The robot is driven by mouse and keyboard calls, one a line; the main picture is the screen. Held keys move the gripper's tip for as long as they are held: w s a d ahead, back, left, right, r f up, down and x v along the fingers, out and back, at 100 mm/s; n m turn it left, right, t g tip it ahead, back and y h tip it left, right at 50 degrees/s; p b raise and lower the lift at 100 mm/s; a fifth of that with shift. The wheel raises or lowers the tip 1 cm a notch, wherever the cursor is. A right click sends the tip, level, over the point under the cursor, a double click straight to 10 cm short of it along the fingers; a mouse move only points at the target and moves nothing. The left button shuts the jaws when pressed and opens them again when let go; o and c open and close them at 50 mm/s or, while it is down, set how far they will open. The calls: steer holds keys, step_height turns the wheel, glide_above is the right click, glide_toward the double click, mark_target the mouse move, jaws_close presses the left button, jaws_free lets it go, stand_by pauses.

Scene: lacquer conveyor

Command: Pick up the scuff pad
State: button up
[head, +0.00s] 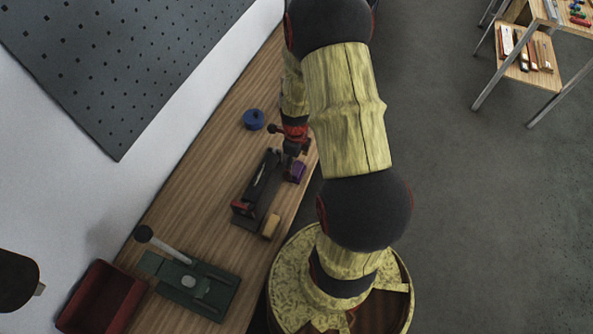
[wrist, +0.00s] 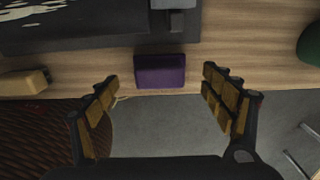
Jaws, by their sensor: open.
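The scuff pad looks to be the small purple block (wrist: 160,71) near the edge of the wooden bench in the wrist view. It also shows in the head view (head: 299,171), beside a dark clamp-like tool (head: 262,182). My gripper (wrist: 160,98) is open and empty in the wrist view, its two fingers spread left and right of the purple block and apart from it. In the head view my gripper (head: 292,148) is small and partly hidden by my arm, close to the block.
A tan block (head: 271,226) sits at the bench edge near the dark tool. A blue round item (head: 254,119), a green lever press (head: 196,285) and a red bin (head: 102,298) are on the wooden bench (head: 190,190). A pegboard (head: 100,60) hangs behind. Open floor lies right.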

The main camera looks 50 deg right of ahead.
mark_target(297, 168)
step_height(297, 168, down, 3)
steer(key=shift+s+f, duration=0.1)
steer(key=shift+s, duration=0.05)
steer(key=shift+c, duration=1.2)
steer(key=c, duration=0.6)
steer(key=shift+s, duration=0.1)
steer(key=c, duration=0.5)
steer(key=shift+c, duration=0.4)
